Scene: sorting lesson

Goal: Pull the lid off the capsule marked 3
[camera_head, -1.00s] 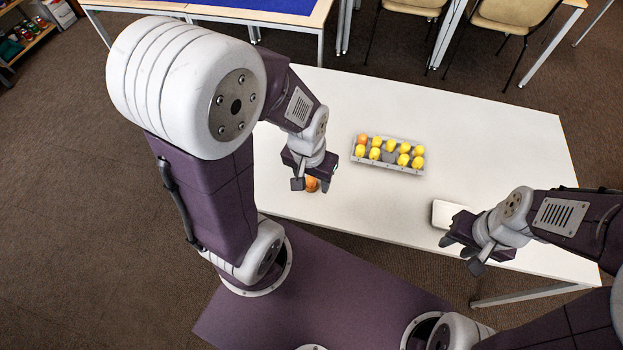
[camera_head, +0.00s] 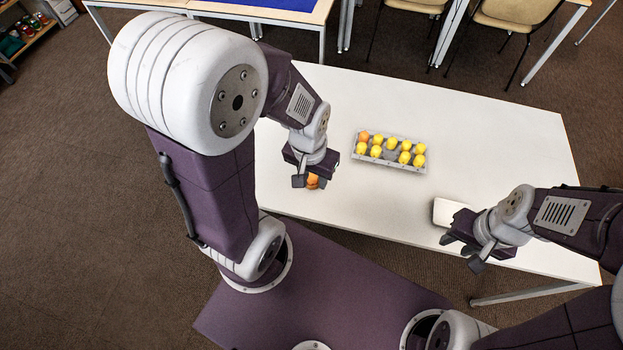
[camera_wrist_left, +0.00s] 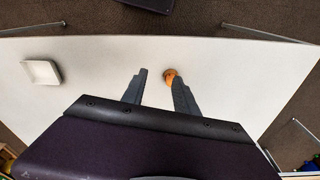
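An orange capsule (camera_head: 313,181) is on the white table near its front edge. My left gripper (camera_head: 311,184) is over it, pointing down and open. In the left wrist view the capsule (camera_wrist_left: 169,75) is close to the tip of the right-hand finger; I cannot tell whether they touch. The two fingers (camera_wrist_left: 158,90) are well apart with bare table between them. No number can be read on the capsule, and its lid cannot be made out. My right gripper (camera_head: 463,252) is open and empty by the table's front edge at the right.
A grey carton (camera_head: 385,164) holds several yellow capsules and an orange one, with one empty-looking hollow at the front. A shallow white tray (camera_head: 447,211) lies beside my right gripper. The white table (camera_head: 480,130) is clear between and behind them.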

